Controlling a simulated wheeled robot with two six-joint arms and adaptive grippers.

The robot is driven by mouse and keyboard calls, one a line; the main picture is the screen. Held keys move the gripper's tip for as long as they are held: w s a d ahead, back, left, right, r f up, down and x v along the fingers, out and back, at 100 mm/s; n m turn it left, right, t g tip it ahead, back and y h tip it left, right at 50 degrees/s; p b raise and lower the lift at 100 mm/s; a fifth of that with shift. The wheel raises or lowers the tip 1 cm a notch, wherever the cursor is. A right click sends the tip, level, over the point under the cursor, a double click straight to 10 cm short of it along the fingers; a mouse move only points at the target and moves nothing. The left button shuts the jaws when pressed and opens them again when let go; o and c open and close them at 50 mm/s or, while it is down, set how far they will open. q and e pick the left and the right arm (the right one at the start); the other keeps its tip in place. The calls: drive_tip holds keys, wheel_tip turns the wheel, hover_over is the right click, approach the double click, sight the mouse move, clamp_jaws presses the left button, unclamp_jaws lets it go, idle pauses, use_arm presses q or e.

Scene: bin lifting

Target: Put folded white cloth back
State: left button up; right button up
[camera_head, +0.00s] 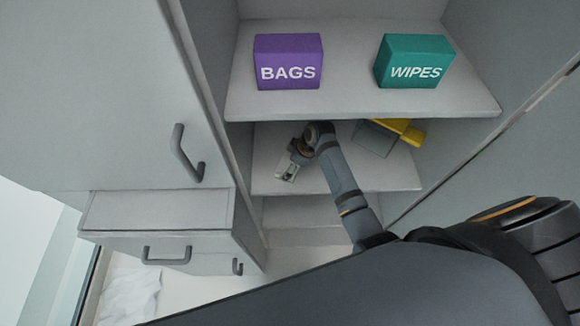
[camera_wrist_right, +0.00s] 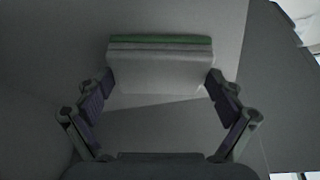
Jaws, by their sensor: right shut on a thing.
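My right gripper (camera_head: 288,168) reaches into the open cabinet, over the left part of the shelf (camera_head: 395,176) below the boxes. In the right wrist view, its two fingers (camera_wrist_right: 160,84) press on the left and right sides of a folded white cloth (camera_wrist_right: 158,72). The cloth is a flat layered block with a green band along its far edge. A grey surface lies beneath and beyond it, and I cannot tell whether the cloth touches it. In the head view the cloth is too small and dark to make out clearly. My left gripper is not in view.
A purple BAGS box (camera_head: 288,62) and a teal WIPES box (camera_head: 414,62) stand on the upper shelf (camera_head: 350,103). A yellow item (camera_head: 402,130) and a grey-blue container (camera_head: 372,140) sit right of my arm. A crumpled white item (camera_head: 130,295) lies at lower left.

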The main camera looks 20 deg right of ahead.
sight(298, 168)
drive_tip(key=o, duration=0.7)
drive_tip(key=b+v, duration=0.1)
drive_tip(key=v, duration=0.6)
drive_tip(key=shift+s+d+r, duration=0.1)
drive_tip(key=shift+d+r, duration=0.05)
drive_tip(key=shift+r, duration=0.15)
